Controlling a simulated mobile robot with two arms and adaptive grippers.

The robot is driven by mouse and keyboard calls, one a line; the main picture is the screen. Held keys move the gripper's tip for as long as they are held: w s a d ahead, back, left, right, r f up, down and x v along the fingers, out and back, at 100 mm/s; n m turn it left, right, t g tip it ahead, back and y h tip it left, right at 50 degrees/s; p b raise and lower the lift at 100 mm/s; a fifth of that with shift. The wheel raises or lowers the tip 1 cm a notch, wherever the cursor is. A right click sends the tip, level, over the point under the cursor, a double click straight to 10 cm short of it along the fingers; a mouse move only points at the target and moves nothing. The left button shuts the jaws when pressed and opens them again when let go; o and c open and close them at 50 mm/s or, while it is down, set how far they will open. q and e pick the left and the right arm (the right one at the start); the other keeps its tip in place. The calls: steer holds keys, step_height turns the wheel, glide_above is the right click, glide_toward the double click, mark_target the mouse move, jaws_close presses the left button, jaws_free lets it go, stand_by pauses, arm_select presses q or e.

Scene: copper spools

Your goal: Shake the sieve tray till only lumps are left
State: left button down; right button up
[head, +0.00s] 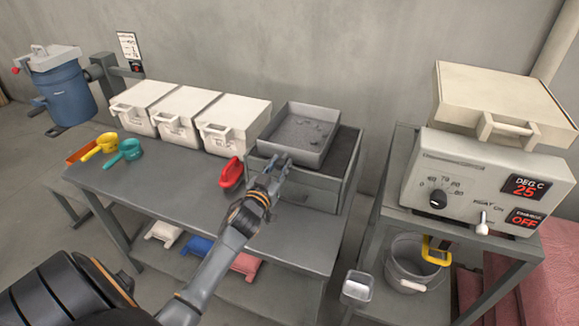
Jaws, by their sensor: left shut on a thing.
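The sieve tray (324,119) is a grey square tray, sitting over a larger dark box (307,186) at the right end of the table. Grey material with a few raised lumps lies on the tray's floor; how much of it is fine powder I cannot tell. My left gripper (278,163) is at the tray's near left corner, shut on the tray's edge. The arm partly hides the box's front. My right gripper does not show.
Three white lidded bins (228,124) stand left of the tray. A red scoop (231,173), a teal scoop (124,152) and a yellow scoop (100,145) lie on the table (170,192). A control oven (484,185) and a bucket (413,262) are at right.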

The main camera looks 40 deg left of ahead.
arm_select(q)
steer(key=c, duration=1)
jaws_free()
steer(key=v, duration=1.2)
